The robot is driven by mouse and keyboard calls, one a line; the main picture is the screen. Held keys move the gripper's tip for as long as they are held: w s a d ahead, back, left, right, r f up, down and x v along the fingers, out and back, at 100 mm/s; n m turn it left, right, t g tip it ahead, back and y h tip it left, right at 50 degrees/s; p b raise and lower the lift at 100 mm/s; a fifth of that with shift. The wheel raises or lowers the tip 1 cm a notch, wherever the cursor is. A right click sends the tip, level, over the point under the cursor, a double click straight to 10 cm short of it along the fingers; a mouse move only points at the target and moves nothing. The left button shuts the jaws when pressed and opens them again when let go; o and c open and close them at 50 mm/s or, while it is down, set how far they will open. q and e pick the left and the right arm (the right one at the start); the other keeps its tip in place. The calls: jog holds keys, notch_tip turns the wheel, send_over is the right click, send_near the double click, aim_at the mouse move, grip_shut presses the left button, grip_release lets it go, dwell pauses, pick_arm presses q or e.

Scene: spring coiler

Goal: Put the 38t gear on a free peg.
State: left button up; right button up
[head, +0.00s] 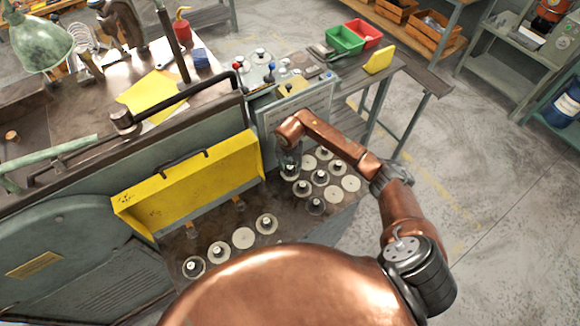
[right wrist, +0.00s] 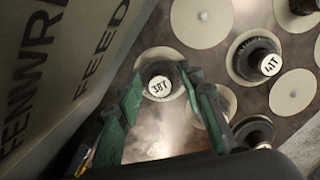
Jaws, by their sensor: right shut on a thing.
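The 38t gear (right wrist: 160,87) shows in the right wrist view as a dark hub with a white "38T" label, over a pale disc. My right gripper (right wrist: 163,78) has its two green-sided fingers on either side of that hub and is shut on it. In the head view my right gripper (head: 289,158) is over the left back of the disc group on the bench, and its fingers partly hide the gear. I cannot tell whether the gear is clear of the disc. One bare pale disc (head: 243,237) lies in the front row between gears. My left gripper is not in view.
A 41T gear (right wrist: 268,65) stands close right of the held gear, among other gears and bare pale discs (right wrist: 203,17). A grey lettered panel (right wrist: 60,70) rises close on the left. A yellow guard (head: 190,185) stands behind the front row.

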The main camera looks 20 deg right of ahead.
jog(key=shift+f, duration=0.35)
dwell(0.3)
jog(key=o, duration=1.5)
jog(key=shift+c, duration=0.2)
notch_tip(320, 180, up, 25)
jog(key=s+p, duration=0.1)
jog(key=p, duration=0.5)
jog(key=shift+a+p, duration=0.3)
jog(key=shift+a, duration=0.1)
jog(key=shift+s+f, duration=0.1)
